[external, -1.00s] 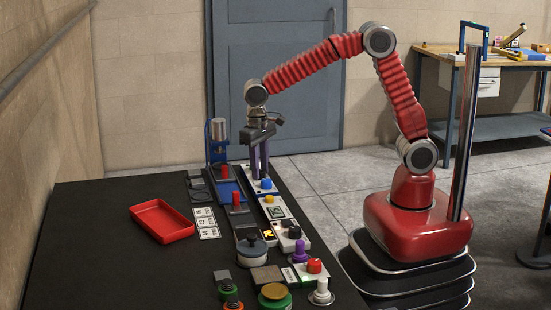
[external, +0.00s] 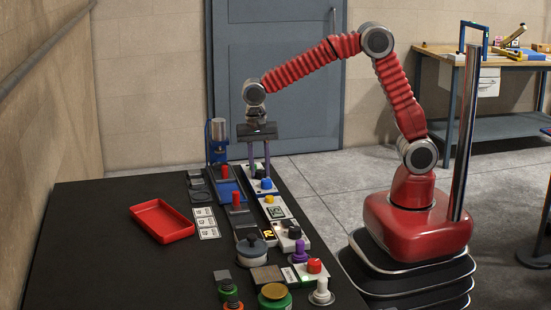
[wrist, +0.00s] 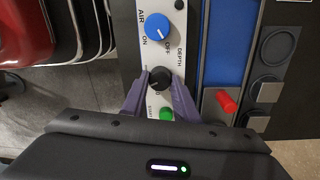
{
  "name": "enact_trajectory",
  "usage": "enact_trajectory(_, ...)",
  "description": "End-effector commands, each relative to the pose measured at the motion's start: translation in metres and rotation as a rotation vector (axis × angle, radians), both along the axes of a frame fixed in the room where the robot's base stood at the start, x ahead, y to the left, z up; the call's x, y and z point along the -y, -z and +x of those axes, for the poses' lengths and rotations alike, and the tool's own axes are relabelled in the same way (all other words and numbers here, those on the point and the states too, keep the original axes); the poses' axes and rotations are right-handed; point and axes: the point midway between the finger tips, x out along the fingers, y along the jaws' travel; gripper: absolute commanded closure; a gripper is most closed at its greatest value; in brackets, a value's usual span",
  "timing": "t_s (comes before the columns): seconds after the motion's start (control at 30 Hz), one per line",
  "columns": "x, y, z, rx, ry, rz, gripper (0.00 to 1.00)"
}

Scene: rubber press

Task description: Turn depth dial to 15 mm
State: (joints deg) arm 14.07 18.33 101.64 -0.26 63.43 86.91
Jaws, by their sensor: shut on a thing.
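The depth dial is a small black knob (wrist: 159,79) on a white panel (wrist: 136,10), beside the printed word DEPTH in the wrist view. The purple fingers of my gripper (wrist: 160,84) stand on either side of the knob, shut on it. In the external view, my gripper (external: 259,173) reaches straight down to the panel at the back of the black table, and its fingers largely hide the dial. I cannot read the dial's pointer or its setting clearly.
A blue AIR knob (wrist: 157,26) and a green START button (wrist: 166,114) flank the dial closely. The blue press (external: 218,140) stands to the left, with a red-handled lever (wrist: 226,101) near my right finger. A red tray (external: 162,221) lies farther off.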

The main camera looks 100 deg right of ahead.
Motion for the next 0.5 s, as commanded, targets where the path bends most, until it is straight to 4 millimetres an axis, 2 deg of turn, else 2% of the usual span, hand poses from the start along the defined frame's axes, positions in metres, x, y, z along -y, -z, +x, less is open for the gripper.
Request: enact_trajectory(0.5, -0.0018, 0.0007, 0.0001, 0.0, 0.067, 0.003, 0.95)
